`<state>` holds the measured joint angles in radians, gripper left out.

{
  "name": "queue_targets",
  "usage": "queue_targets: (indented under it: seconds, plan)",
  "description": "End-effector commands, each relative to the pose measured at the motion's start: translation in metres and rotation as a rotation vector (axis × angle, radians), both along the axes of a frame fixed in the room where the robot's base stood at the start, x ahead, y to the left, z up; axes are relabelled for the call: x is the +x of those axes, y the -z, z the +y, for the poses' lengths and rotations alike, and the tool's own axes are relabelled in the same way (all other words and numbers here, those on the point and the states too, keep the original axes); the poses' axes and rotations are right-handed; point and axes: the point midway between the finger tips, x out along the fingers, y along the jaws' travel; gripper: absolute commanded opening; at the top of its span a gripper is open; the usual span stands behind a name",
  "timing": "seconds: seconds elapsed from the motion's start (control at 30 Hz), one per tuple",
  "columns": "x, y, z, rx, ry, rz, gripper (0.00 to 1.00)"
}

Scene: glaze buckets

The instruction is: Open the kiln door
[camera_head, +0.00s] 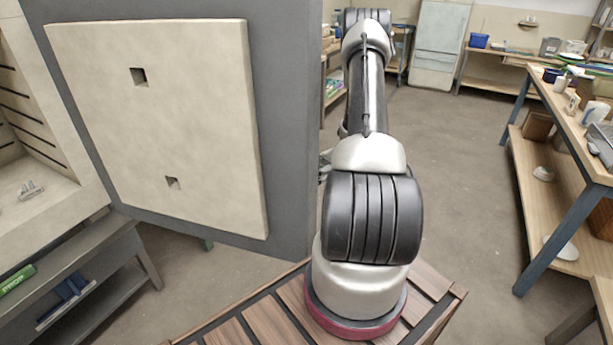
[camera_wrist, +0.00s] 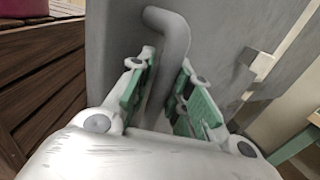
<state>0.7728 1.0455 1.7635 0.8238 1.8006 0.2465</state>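The kiln door (camera_head: 285,120) stands swung wide open in the head view, its cream inner lining (camera_head: 160,110) with two square holes facing me. The kiln (camera_head: 85,205) is at the left, its opening uncovered. In the wrist view the grey bar handle (camera_wrist: 170,45) stands out from the door's outer face (camera_wrist: 120,30). My gripper (camera_wrist: 166,75) has one green-padded finger on each side of the handle, close against it, and appears shut on it.
A grey stand (camera_head: 95,265) is under the kiln, with a green box (camera_head: 17,279) on it. A workbench (camera_head: 560,120) with pots stands at the right. A pale cabinet (camera_head: 440,45) stands at the back. The floor (camera_head: 465,170) between my arm and the workbench is clear.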

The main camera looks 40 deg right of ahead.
Motion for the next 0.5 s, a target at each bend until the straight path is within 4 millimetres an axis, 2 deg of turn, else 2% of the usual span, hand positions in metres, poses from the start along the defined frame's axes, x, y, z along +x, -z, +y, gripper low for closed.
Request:
queue_targets:
  seconds: [0.03,0.1,0.37,0.5]
  plan:
    - [-0.0005,0.0001,-0.0003,0.000,0.001,0.001,0.31]
    - [-0.0001,0.0000,-0.0001,0.000,0.001,0.000,0.39]
    - [0.0008,-0.0002,0.0000,0.001,0.003,-0.002,0.39]
    - [0.0009,0.0002,-0.0087,0.000,0.005,-0.003,0.39]
